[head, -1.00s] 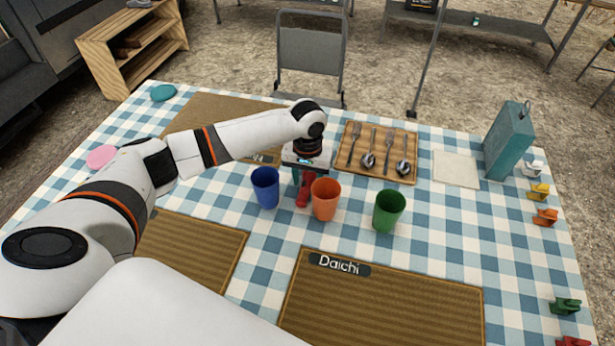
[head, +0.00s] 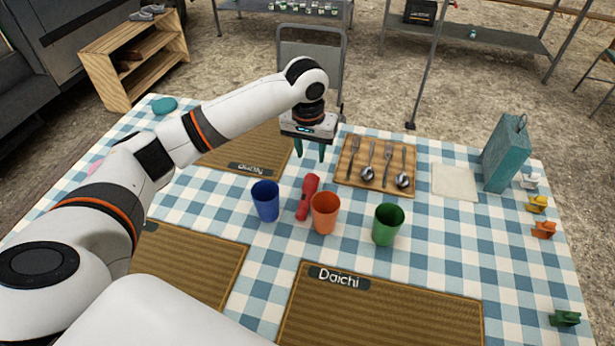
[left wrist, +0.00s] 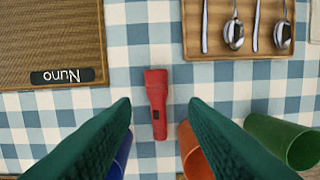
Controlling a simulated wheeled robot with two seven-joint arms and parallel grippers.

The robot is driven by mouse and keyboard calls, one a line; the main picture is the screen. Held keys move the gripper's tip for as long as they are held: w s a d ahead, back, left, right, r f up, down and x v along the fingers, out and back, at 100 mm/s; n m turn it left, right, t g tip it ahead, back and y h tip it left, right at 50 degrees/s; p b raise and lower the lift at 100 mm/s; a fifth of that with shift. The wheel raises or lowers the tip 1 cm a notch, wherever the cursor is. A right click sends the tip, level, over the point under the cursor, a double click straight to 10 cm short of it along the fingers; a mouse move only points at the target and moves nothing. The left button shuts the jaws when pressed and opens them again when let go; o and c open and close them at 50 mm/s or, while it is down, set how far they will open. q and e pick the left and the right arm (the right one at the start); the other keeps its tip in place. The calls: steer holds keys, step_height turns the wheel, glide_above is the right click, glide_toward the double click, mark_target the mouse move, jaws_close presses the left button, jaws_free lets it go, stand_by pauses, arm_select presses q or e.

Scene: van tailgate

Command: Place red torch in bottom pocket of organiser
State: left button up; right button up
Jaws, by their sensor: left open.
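The red torch (head: 307,197) lies on the checked tablecloth between the blue cup and the orange cup. In the left wrist view the torch (left wrist: 156,103) lies below and between the two green fingers, with its wide head toward the top of the picture. My left gripper (head: 313,154) is open and empty, pointing down above the table, a little beyond the torch and clear of it. It also shows in the left wrist view (left wrist: 160,108). My right gripper is not in view. I cannot make out an organiser in these frames.
A blue cup (head: 265,200), an orange cup (head: 324,212) and a green cup (head: 387,223) stand close around and right of the torch. A wooden cutlery tray (head: 345,180) lies behind them. A teal box (head: 506,153) and small coloured clips stand at the right.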

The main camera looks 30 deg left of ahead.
arm_select(q)
steer(key=w+a+r+m+t, duration=0.2)
steer(key=w+r+m+t, duration=0.4)
steer(key=w, duration=0.2)
steer(key=w+a+r+m+t, duration=0.2)
steer(key=w+r+m+t, duration=0.4)
steer(key=w+t, duration=0.15)
steer(key=s+d+r+m+t+h, duration=0.1)
steer(key=d+r+m+h, duration=0.4)
steer(key=m, duration=0.8)
steer(key=s+d+r+m+t+h, duration=0.1)
steer(key=d+r+m+t+h, duration=0.3)
steer(key=m, duration=0.9)
steer(key=s+d+f+m+g+h, duration=0.25)
steer(key=m+g+h, duration=0.25)
steer(key=m+g, duration=0.5)
steer(key=m+g+y, duration=0.9)
steer(key=m+y, duration=0.1)
steer(key=m, duration=1.3)
glide_toward(307, 181)
steer(key=shift+m, duration=0.3)
steer(key=b+x, duration=0.1)
steer(key=x, duration=0.3)
steer(key=shift+s+d+b, duration=0.2)
steer(key=shift+b, duration=0.2)
steer(key=shift+b+x, duration=0.5)
steer(key=shift+x, duration=2.5)
steer(key=shift+w+a, duration=0.1)
steer(key=shift+w, duration=0.05)
